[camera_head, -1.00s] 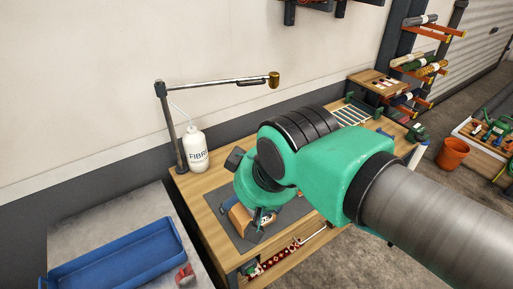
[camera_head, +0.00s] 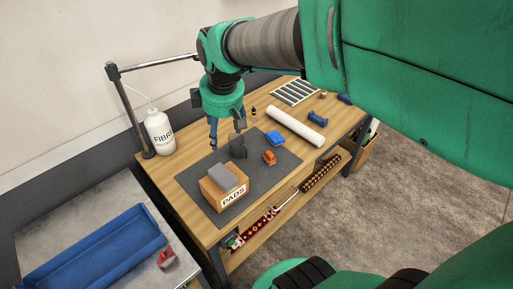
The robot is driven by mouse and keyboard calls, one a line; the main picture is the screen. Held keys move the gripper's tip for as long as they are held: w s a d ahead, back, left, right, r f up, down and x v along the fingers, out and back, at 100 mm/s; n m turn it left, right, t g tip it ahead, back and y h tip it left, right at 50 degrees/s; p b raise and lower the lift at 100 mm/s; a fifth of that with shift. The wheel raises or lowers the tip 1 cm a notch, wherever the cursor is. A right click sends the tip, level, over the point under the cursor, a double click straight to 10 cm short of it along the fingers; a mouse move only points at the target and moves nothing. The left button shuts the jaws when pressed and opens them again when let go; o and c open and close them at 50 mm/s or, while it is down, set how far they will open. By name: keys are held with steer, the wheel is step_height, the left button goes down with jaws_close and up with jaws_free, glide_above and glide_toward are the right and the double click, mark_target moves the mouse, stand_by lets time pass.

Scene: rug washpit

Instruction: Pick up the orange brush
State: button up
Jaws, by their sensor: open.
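A small orange brush (camera_head: 269,157) lies on the dark grey mat (camera_head: 207,207) on the wooden workbench, right of the middle of the mat. My gripper (camera_head: 228,138) is open and empty, with its fingers pointing down. It is above the bench, to the left of the orange brush and apart from it. Nothing covers the orange brush in this view.
A blue brush (camera_head: 275,138) lies just behind the orange one. A PADS box (camera_head: 210,191) holds a grey pad. A white roll (camera_head: 297,126) and a white bottle (camera_head: 160,131) are also on the bench (camera_head: 185,187).

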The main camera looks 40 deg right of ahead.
steer(key=w+d+f+n+g, duration=0.1)
steer(key=w+d+f+n, duration=0.3)
steer(key=d, duration=0.4)
steer(key=n+g+y, duration=0.1)
steer(key=n+g, duration=0.1)
steer(key=n, duration=0.4)
glide_above(270, 153)
step_height(270, 153, down, 20)
steer(key=shift+w+f, duration=0.1)
steer(key=shift+f, duration=0.05)
steer(key=shift+m, duration=0.3)
steer(key=shift+f+b, duration=0.8)
steer(key=shift+f, duration=3.5)
steer(key=shift+f+b, duration=0.65)
steer(key=shift+f, duration=1.95)
